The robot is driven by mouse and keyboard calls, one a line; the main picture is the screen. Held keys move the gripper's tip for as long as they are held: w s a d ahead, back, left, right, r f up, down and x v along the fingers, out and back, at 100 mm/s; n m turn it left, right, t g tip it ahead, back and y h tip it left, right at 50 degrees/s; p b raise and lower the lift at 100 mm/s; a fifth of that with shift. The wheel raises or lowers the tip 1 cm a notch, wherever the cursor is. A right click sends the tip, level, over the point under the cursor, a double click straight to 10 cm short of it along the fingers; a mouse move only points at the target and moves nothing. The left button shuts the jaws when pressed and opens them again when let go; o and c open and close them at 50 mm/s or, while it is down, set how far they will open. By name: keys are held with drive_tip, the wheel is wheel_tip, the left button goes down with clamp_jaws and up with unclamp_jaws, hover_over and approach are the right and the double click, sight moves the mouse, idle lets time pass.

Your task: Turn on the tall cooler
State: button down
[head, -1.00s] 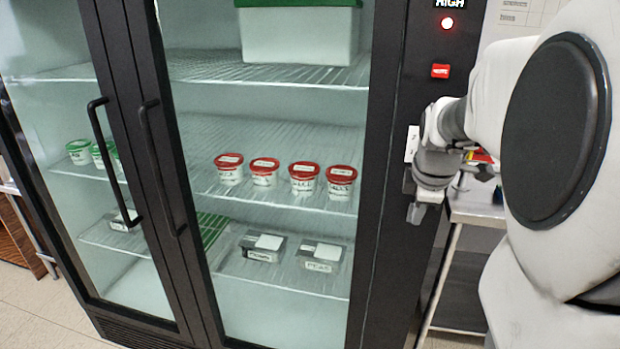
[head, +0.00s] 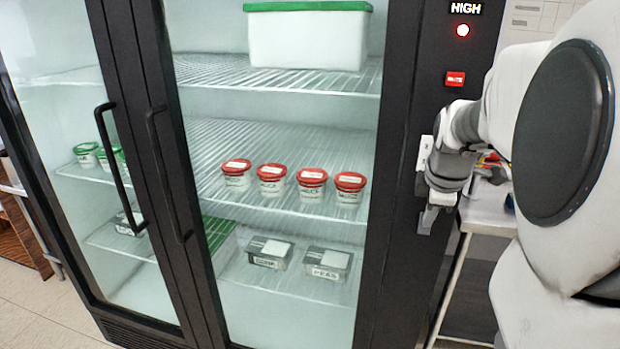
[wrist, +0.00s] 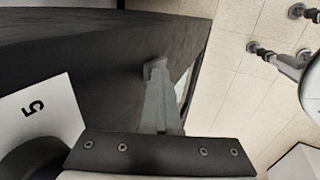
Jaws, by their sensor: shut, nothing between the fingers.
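The tall cooler (head: 398,200) has a black frame, glass doors and a lit-looking interior. On its right front panel are a HIGH label (head: 466,8), a glowing red light (head: 463,30) and a red switch (head: 455,79). A white plate (head: 424,152) on the panel is partly hidden by my wrist. My gripper (head: 428,220) points down in front of the panel, well below the red switch. In the wrist view my gripper (wrist: 155,68) is shut and empty, close to a dark surface. I cannot tell whether it touches. A white label marked 5 (wrist: 38,115) shows at left.
Two black door handles (head: 120,170) stick out at left. Tubs with red lids (head: 312,185) and a green-lidded box (head: 306,38) stand inside behind glass. A metal table (head: 490,212) stands right of the cooler, behind my arm. Tiled floor (wrist: 235,100) shows in the wrist view.

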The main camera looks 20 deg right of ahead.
drive_tip(key=shift+r+p, duration=0.65)
drive_tip(key=shift+r, duration=0.1)
idle(0.3)
